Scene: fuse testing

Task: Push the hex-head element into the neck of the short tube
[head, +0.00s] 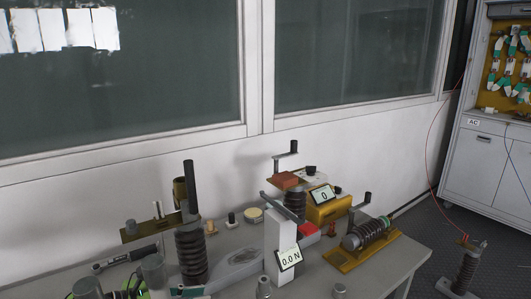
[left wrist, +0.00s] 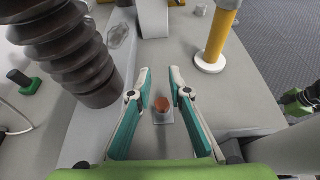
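My left gripper (left wrist: 160,72) is open in the left wrist view, its two teal fingers spread apart. Between and below the fingers is a small round copper-coloured piece (left wrist: 162,104) on a grey square base (left wrist: 164,118). It may be the hex-head element, but its head shape is too small to tell. No contact with the fingers shows. I cannot clearly make out the short tube's neck. In the head view, small grey cylinders (head: 264,287) stand near the table's front. I cannot identify my right gripper in either view.
A dark ribbed insulator (head: 191,255) stands at left, also close beside the left finger in the wrist view (left wrist: 72,45). A white force display reads 0.0 N (head: 289,258). A yellow post (left wrist: 214,40) stands beyond the right finger. A crank device (head: 363,240) sits at the right.

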